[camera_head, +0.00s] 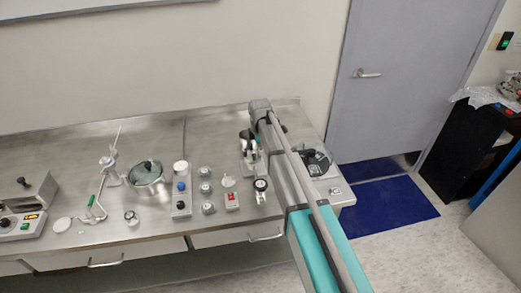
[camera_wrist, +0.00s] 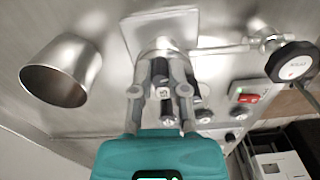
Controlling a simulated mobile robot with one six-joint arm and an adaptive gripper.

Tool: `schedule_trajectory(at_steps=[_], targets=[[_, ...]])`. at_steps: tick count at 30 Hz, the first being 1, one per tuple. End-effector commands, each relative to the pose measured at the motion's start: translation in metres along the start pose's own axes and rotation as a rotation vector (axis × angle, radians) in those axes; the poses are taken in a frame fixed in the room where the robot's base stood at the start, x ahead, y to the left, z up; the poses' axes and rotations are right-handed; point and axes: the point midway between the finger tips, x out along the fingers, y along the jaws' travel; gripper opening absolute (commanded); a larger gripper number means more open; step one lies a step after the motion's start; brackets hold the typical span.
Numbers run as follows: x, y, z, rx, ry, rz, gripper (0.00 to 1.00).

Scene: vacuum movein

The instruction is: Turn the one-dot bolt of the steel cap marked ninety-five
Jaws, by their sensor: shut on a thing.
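In the wrist view the steel cap (camera_wrist: 157,45) stands in front of my gripper (camera_wrist: 162,88), below a square steel plate (camera_wrist: 160,22). Dark bolt-like parts (camera_wrist: 160,70) and a small pale label (camera_wrist: 166,92) show between the two grey fingers. The label is too small to read surely. My gripper is closed around the cap's front and shut on a bolt there; the exact contact is partly hidden. I cannot make out any dots. In the head view my gripper is over the bench's right part, and my arm hides some of the cap's surroundings.
A wide steel cup (camera_wrist: 60,70) is close at left in the wrist view. A round black gauge (camera_wrist: 293,62) and a red switch (camera_wrist: 245,98) are at right.

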Motion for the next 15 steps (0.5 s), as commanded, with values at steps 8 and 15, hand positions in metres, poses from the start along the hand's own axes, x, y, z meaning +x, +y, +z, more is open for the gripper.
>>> schedule_trajectory(at_steps=[8, 15], targets=[[-0.0001, 0.0014, -0.0008, 0.261, 0.002, 0.002, 0.00], [-0.0002, 0.0017, -0.0010, 0.475, 0.002, 0.003, 0.00]])
